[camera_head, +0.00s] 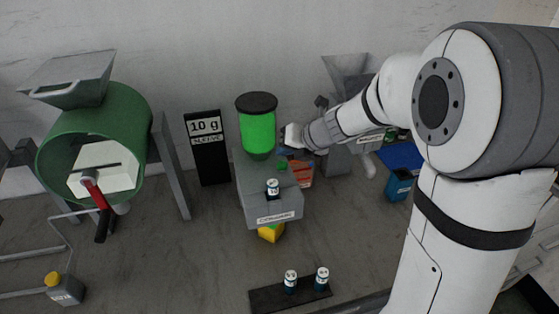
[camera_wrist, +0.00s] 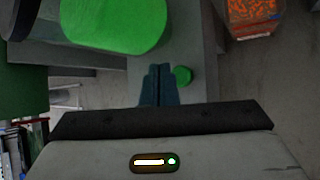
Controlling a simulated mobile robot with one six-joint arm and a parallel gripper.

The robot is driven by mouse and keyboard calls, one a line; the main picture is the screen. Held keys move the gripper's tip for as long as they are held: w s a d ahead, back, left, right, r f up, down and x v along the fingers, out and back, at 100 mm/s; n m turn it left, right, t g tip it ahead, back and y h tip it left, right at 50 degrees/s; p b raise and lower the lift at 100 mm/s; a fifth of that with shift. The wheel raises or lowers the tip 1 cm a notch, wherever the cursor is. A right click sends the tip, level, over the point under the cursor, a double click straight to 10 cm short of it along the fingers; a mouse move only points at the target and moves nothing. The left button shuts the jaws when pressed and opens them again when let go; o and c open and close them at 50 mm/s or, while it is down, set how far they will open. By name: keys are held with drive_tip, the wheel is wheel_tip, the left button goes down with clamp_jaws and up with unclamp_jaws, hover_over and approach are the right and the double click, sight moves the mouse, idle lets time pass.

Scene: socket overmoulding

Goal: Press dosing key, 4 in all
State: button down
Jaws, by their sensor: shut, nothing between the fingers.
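The dosing station (camera_head: 262,205) is a grey block with a green-filled cylinder (camera_head: 257,130) under a dark lid. A small round green key (camera_head: 283,165) sits on its top; it also shows in the wrist view (camera_wrist: 183,75). My gripper (camera_wrist: 160,69) is shut and empty, its dark fingers together just left of the green key in the wrist view. In the head view my gripper (camera_head: 292,138) is above and behind the key, its fingertips hard to make out. I cannot tell whether they touch anything. A small labelled vial (camera_head: 272,188) stands at the block's front.
A black sign (camera_head: 207,147) reading "10 g" stands left of the station. A green drum machine (camera_head: 95,150) with a red-handled lever is at the left. Two vials (camera_head: 306,280) stand on a dark strip in front. A blue bin (camera_head: 399,184) and an orange-filled container (camera_wrist: 254,17) are to the right.

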sight(286, 166)
drive_tip(key=shift+r+p, duration=1.65)
drive_tip(key=shift+r, duration=0.3)
drive_tip(key=shift+f, duration=0.1)
